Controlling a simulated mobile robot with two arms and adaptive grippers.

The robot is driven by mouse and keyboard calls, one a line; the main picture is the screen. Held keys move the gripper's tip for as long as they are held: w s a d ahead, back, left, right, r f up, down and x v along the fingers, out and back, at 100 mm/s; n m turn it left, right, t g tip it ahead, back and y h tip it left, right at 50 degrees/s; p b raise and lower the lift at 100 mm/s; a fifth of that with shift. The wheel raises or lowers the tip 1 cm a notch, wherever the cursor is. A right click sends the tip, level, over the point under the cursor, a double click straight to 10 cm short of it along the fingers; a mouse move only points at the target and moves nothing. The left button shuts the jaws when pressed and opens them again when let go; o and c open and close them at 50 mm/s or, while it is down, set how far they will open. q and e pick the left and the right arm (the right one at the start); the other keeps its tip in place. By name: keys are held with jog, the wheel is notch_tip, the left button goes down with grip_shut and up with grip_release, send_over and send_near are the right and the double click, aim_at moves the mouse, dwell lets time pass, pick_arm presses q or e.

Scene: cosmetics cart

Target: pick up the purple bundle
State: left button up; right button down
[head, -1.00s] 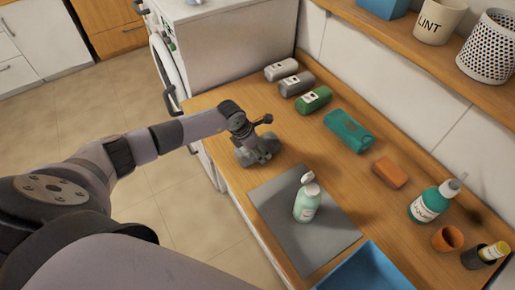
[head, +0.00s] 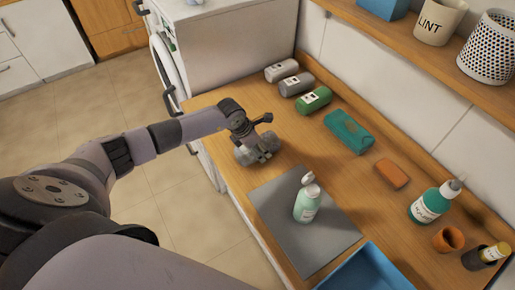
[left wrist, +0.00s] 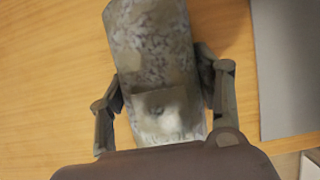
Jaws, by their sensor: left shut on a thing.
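No bundle looks purple in these views. My left gripper (head: 257,147) is low over the wooden counter, left of the grey mat's far end. It is shut on a grey, mottled bundle (left wrist: 152,40), with one finger along each side of it in the left wrist view. In the head view the gripper covers much of this bundle, and only grey parts show. I cannot tell whether it touches the counter. My right gripper is not in view.
Two grey rolls (head: 281,69), a green roll (head: 314,101), a teal bundle (head: 349,132) and an orange block (head: 392,173) lie along the wall. A pale green pump bottle (head: 306,205) stands on the grey mat (head: 287,238). A blue tray (head: 365,268) is nearer.

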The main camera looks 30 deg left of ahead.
pick_arm(q)
notch_tip(320, 180, up, 19)
jog(key=b, duration=0.6)
jog(key=shift+r, duration=0.2)
